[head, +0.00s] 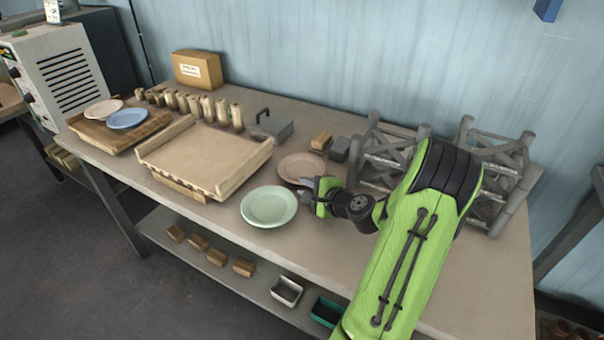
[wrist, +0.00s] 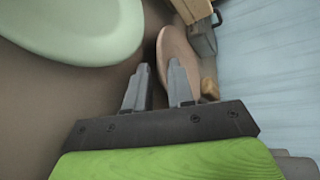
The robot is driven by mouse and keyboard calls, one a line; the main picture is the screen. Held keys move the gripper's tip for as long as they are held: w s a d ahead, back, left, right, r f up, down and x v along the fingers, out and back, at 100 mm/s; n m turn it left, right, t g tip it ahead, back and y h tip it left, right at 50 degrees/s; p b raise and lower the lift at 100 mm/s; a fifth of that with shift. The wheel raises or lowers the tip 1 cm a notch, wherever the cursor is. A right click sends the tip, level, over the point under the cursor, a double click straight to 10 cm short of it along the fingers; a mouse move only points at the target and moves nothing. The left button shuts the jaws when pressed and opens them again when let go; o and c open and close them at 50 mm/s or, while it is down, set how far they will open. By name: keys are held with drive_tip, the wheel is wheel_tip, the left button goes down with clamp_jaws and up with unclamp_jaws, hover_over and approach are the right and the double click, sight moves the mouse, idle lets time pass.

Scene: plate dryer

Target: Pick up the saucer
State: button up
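The task does not say which dish is the saucer, and several round dishes are in view. A pinkish-brown dish (head: 301,166) lies on the table behind my gripper (head: 304,188). A pale green dish (head: 269,206) lies just to the left of my gripper. In the wrist view, my gripper (wrist: 160,72) has its two fingers apart with nothing held between them. The pinkish-brown dish (wrist: 178,50) shows just beyond the fingertips, partly covered by the right finger. The pale green dish (wrist: 80,25) fills the upper left. Contact with the pinkish-brown dish cannot be told.
A wide wooden tray (head: 205,157) stands left of the dishes. A blue dish (head: 127,118) and a cream dish (head: 103,109) lie on a board at the far left. A grey rack (head: 395,155) stands behind my arm. Small blocks (head: 321,140) sit behind the pinkish-brown dish.

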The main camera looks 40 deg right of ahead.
sight(299, 183)
drive_tip(key=x, duration=0.3)
drive_tip(key=shift+w+d+f, duration=0.1)
drive_tip(key=shift+w+f, duration=0.1)
drive_tip(key=shift+w, duration=0.15)
drive_tip(key=shift+s+r, duration=0.1)
clamp_jaws()
